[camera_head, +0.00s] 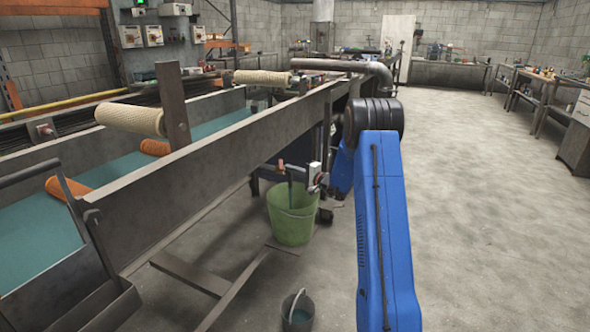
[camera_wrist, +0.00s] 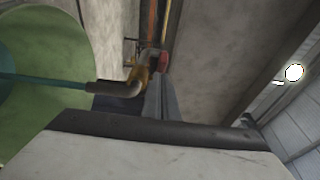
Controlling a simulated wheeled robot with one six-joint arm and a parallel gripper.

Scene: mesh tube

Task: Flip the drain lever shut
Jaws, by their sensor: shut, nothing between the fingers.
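The drain valve (camera_wrist: 143,75) is a brass-coloured fitting with a bent grey spout (camera_wrist: 115,90) in the wrist view. A teal stream (camera_wrist: 45,80) runs from the spout toward the green bucket (camera_wrist: 60,45). A red part (camera_wrist: 163,61), which looks like the drain lever, shows beside the valve; its exact angle is unclear. The green bucket (camera_head: 292,215) stands under the drain.
The long grey trough (camera_head: 235,145) with teal liquid and several rollers fills the left. Its slanted leg brace (camera_head: 235,290) and a small grey bucket (camera_head: 297,312) are low in front. Open concrete floor (camera_head: 480,190) lies to the right of my arm.

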